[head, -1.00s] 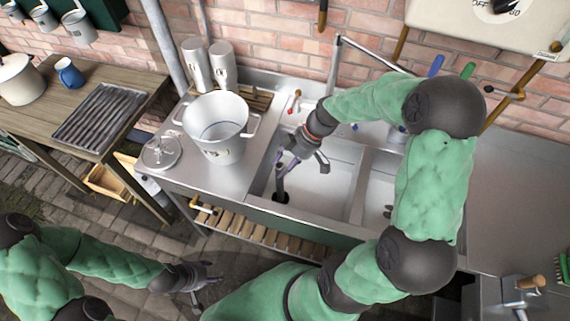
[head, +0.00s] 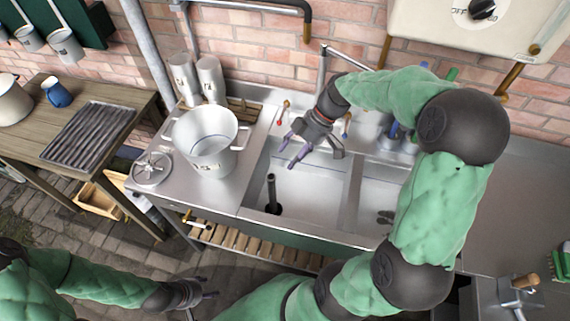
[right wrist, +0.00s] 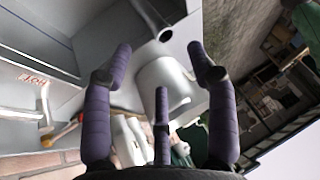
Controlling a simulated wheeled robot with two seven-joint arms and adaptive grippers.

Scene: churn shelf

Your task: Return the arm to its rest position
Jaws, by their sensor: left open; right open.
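My right arm (head: 440,205) reaches over the sink, elbow bent at the right. My right gripper (head: 298,150) is open and empty above the left basin (head: 310,190). It also shows in the right wrist view (right wrist: 163,65), its purple fingers spread with nothing between them. A dark upright pipe (head: 272,192) stands in the left basin, below and apart from the fingers. My left gripper (head: 205,294) is open and empty at the lower left, in front of the counter and over the paving.
A white two-handled pot (head: 207,140) stands left of the basin, with a round lid (head: 152,168) beside it. Two pale canisters (head: 211,78) stand behind it. The faucet (head: 322,65) rises behind my right gripper. A wooden table (head: 110,155) with a ridged tray stands at left.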

